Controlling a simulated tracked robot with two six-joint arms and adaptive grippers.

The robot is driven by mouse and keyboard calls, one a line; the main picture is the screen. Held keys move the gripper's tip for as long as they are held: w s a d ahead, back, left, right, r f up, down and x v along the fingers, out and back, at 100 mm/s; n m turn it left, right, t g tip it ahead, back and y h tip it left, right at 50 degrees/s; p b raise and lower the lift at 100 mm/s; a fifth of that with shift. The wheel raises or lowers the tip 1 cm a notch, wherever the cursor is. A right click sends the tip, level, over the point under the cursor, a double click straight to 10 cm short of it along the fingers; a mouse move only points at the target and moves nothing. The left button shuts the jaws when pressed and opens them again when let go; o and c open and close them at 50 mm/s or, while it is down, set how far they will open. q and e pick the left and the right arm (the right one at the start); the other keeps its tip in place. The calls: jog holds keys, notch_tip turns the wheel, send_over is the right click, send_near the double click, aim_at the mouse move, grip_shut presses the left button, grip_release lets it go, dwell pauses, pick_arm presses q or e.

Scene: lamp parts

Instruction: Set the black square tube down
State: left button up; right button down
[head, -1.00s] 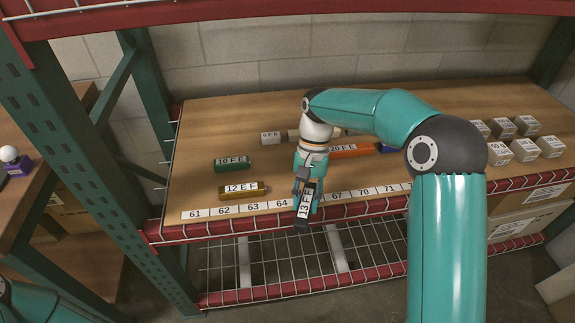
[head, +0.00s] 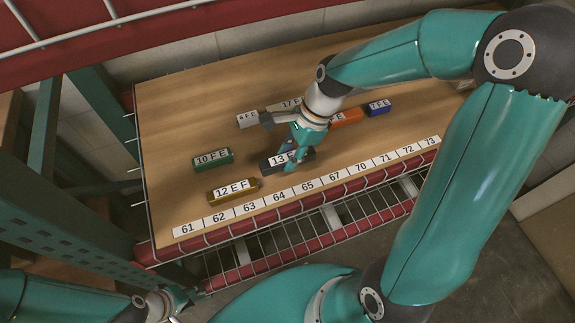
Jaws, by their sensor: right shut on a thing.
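The black square tube (head: 270,164), labelled 13 F, lies level at or just above the wooden shelf top (head: 170,110), behind the row of number labels. I cannot tell whether it touches the wood. My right gripper (head: 291,158) reaches down over it and is shut on its middle, hiding part of the label. My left gripper (head: 172,303) is low at the bottom left, far from the tube; its fingers are too unclear to read.
A gold tube (head: 233,190) and a green tube (head: 212,159) lie left of the black one. White (head: 247,120), orange (head: 347,116) and blue (head: 378,107) tubes lie behind. A number strip (head: 308,186) runs along the front edge. Wood at the back left is clear.

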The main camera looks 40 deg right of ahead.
aim_at(290, 176)
jog(key=shift+f+b, duration=0.4)
jog(key=shift+f, duration=2.5)
jog(key=shift+f, duration=0.1)
jog(key=c, duration=0.8)
grip_release()
jog(key=shift+c, duration=0.2)
jog(key=p+v, duration=0.2)
jog(key=v, duration=1)
jog(key=shift+s+d, duration=0.1)
